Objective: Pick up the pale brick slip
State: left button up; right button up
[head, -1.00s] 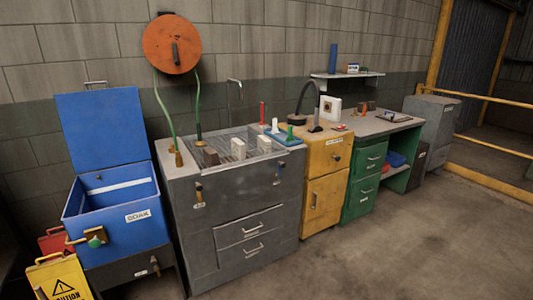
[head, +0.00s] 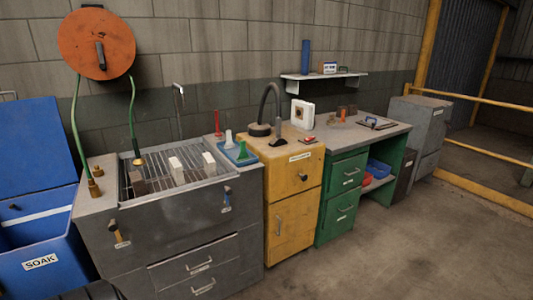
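Two pale upright pieces, one nearer the middle (head: 177,171) and one to its right (head: 209,164), stand on the wire rack of the grey sink unit (head: 165,235). A dark brown brick piece (head: 138,183) stands to their left on the same rack. Which pale piece is the brick slip, I cannot tell at this size. Neither of my grippers is clearly in view, and nothing visibly touches the pieces.
A blue tray (head: 240,154) with small upright tools sits right of the rack. A yellow cabinet (head: 291,205) and green desk (head: 342,190) continue rightward. A blue SOAK bin (head: 42,255) stands at left, and a hose reel (head: 96,43) hangs above. The floor (head: 400,245) in front is open.

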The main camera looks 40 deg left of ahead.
aim_at(175, 168)
jog(key=u, duration=0.05)
jog(key=i, duration=1.75)
jog(key=u, duration=0.75)
jog(key=i, duration=0.85)
jog(key=u, duration=1.6)
jog(key=i, duration=0.8)
jog(key=u, duration=0.65)
